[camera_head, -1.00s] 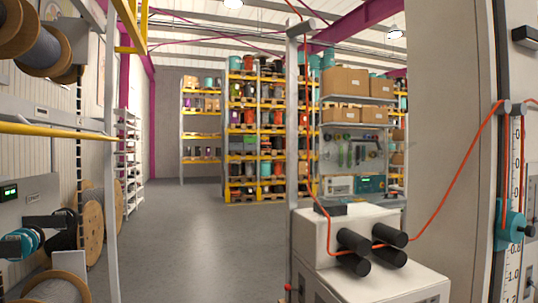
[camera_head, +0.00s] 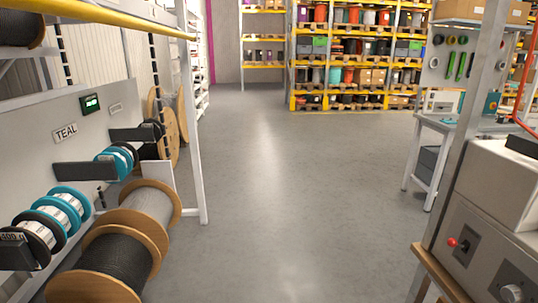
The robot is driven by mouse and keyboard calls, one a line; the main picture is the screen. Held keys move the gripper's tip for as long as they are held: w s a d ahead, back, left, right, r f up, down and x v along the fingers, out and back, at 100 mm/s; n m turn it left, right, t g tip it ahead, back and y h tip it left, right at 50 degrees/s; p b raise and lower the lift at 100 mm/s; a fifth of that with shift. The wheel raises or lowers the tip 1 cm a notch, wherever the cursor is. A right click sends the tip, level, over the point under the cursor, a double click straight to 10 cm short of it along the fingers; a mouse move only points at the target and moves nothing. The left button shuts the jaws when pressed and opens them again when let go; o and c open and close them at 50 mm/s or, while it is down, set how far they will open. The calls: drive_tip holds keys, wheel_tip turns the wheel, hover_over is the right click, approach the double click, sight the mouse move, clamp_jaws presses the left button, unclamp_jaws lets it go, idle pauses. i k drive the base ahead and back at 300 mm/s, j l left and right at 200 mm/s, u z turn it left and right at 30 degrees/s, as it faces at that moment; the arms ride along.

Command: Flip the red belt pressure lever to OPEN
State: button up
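A grey machine (camera_head: 490,225) stands at the right edge, cut off by the frame. Its front panel carries a small red knob (camera_head: 452,242) beside a dark rotary switch (camera_head: 464,251). I cannot tell whether this red knob belongs to the belt pressure lever. No lever marked OPEN can be read in view. My gripper is not in view.
A rack at the left holds teal and black spools (camera_head: 70,205) and large wooden reels (camera_head: 125,240). A white post (camera_head: 193,120) and yellow rail (camera_head: 110,18) stand near it. A workbench (camera_head: 450,124) stands behind the machine. Grey floor (camera_head: 285,180) is clear down the middle.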

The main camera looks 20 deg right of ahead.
sight(452, 242)
drive_tip(key=i+j+z, duration=0.1)
drive_tip(key=i+z, duration=0.25)
drive_tip(key=z, duration=0.15)
drive_tip(key=i+j+z, duration=0.2)
drive_tip(key=i+z, duration=0.15)
drive_tip(key=z, duration=0.15)
drive_tip(key=i+j+z, duration=0.25)
drive_tip(key=z, duration=0.2)
drive_tip(key=i+j+z, duration=0.2)
drive_tip(key=j+z, duration=0.3)
drive_tip(key=i+j+z, duration=0.1)
drive_tip(key=j+z, duration=0.9)
drive_tip(key=u, duration=0.5)
